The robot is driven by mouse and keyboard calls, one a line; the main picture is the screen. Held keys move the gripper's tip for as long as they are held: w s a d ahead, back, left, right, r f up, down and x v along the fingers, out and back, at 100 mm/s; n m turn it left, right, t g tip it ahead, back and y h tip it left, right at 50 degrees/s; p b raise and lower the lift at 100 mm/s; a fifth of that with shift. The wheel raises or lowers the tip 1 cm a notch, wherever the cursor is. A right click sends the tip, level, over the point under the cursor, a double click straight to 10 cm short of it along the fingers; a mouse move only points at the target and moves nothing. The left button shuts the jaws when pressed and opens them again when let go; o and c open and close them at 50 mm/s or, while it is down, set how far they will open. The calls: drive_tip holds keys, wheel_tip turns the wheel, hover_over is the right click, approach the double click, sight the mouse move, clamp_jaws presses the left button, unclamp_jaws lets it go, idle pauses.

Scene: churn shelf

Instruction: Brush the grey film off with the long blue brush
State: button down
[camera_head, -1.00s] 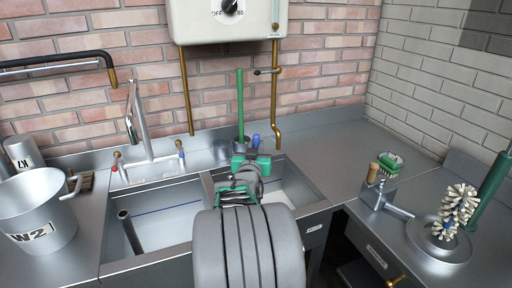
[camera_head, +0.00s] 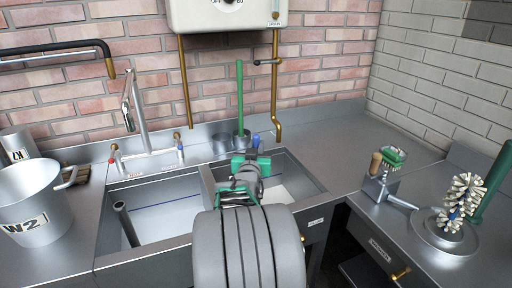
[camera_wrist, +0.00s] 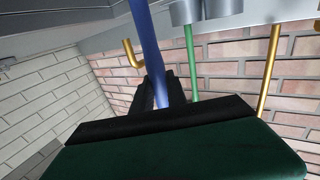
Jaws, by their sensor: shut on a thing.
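My gripper (camera_head: 251,166) is over the right basin of the sink. In the wrist view its dark fingers (camera_wrist: 163,92) are shut on a long blue shaft, the handle of the blue brush (camera_wrist: 150,45). The shaft runs up and out of the wrist picture, so no bristles show there. In the head view a short blue piece (camera_head: 256,140) shows just behind my gripper; I cannot tell whether it is the same brush. I cannot make out the grey film for certain; my gripper and arm hide part of the right basin.
A green-handled brush (camera_head: 240,95) stands in a cup behind the sink (camera_head: 205,190). A tap (camera_head: 135,105) rises at the back of the left basin. A W2 bucket (camera_head: 30,200) is at left. A bristle brush (camera_head: 465,192) and scrub brush (camera_head: 393,155) are at right. The back-right counter is clear.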

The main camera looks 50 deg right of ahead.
drive_tip(key=shift+f+b, duration=0.6)
drive_tip(key=shift+b, duration=0.2)
